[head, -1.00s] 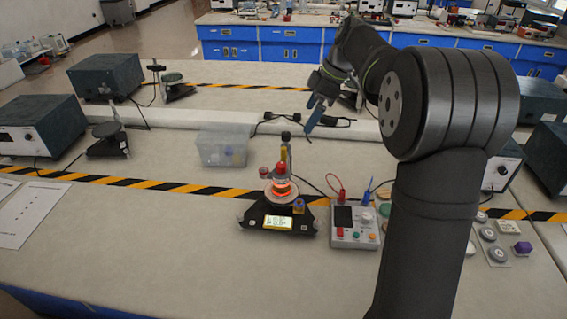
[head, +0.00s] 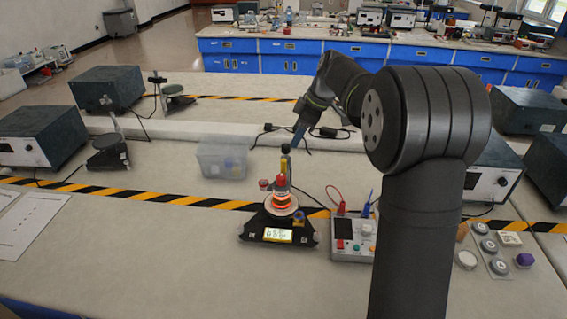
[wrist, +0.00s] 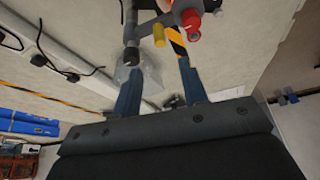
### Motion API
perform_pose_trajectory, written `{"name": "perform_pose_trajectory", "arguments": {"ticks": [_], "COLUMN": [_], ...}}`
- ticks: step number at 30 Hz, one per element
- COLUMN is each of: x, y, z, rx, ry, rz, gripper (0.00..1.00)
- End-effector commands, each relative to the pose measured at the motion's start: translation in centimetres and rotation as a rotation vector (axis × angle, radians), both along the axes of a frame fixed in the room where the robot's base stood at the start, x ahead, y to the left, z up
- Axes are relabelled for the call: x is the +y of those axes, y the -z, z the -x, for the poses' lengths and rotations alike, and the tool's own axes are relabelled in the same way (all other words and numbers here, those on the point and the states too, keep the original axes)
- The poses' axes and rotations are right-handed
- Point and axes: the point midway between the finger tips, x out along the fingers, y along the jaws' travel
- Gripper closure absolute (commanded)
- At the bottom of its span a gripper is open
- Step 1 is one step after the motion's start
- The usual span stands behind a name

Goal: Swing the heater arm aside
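The heater unit has a black base with a lit yellow display (head: 278,235) and stands on the bench at the centre of the head view. A glowing orange coil (head: 282,199) sits above the base, under the heater arm with its red part (head: 281,181) and yellow part (head: 282,167). A dark upright post (head: 285,149) rises behind. In the wrist view the yellow peg (wrist: 159,36), red knob (wrist: 193,20) and dark post (wrist: 131,38) show beyond the fingers. My gripper (wrist: 162,68) is open, its two blue fingers apart with nothing between them. In the head view it hangs behind and above the post.
A clear bin (head: 222,160) stands left of the heater behind the striped tape. A control box (head: 353,238) with red and blue leads stands close on the right. Black cables (head: 268,130) lie behind.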

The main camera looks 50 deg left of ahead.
Motion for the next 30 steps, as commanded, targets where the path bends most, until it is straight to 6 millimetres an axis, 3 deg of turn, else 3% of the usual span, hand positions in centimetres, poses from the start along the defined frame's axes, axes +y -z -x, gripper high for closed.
{"name": "perform_pose_trajectory", "arguments": {"ticks": [9, 15, 21, 29, 30], "x": [2.1, 3.1, 3.5, 3.6, 3.6], "y": [6.6, 9.5, 10.7, 10.8, 10.8], "z": [1.7, 2.3, 2.6, 2.7, 2.7], "rx": [0.002, 0.001, 0.0, 0.0, 0.0], "ry": [-0.002, -0.001, -0.001, -0.001, -0.001], "rz": [0.003, 0.002, 0.001, 0.0, 0.0], "gripper": [0.6, 0.6, 0.6, 0.6, 0.64]}}
